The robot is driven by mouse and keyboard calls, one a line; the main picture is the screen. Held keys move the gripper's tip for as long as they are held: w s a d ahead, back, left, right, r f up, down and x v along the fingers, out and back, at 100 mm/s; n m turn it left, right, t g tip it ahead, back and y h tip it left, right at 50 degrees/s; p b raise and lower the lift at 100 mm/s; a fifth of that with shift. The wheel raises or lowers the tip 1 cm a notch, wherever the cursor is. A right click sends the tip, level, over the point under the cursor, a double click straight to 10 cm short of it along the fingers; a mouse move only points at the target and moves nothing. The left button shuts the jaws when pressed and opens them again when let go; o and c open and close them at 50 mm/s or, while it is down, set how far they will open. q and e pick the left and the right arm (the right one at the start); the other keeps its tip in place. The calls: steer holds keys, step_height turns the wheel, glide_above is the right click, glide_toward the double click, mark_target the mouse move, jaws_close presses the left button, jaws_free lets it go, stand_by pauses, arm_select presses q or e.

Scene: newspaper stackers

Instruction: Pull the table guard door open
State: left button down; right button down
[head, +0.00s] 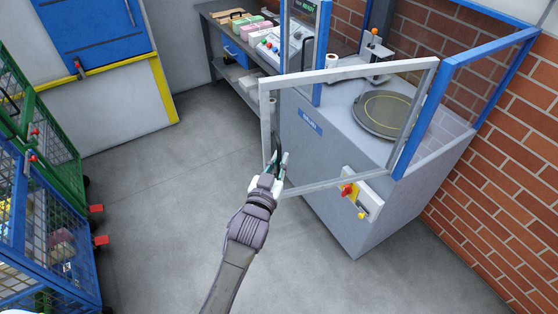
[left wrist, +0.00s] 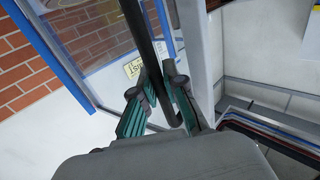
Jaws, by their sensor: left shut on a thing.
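The guard door (head: 348,74) is a clear panel in a light grey frame. It stands ajar in the head view, its right edge at the blue post (head: 424,120) and its left edge swung out from the other blue post (head: 321,52). Its dark upright handle (head: 276,118) is on the left edge; it also shows in the left wrist view (left wrist: 140,32). My left gripper (head: 279,160) is shut on the handle, the bar between its green-padded fingers (left wrist: 163,95). My right gripper is not in view.
Behind the door is a grey machine (head: 325,210) with a round turntable (head: 385,114) and a red-knobbed switch box (head: 362,197). A bench (head: 212,45) with a control panel stands behind. Wire cages (head: 50,215) stand at the left. The grey floor (head: 150,200) between is clear.

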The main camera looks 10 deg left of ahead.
arm_select(q)
steer(key=c, duration=1.2)
jaws_free()
steer(key=v, duration=1.2)
steer(key=shift+s+a, duration=0.1)
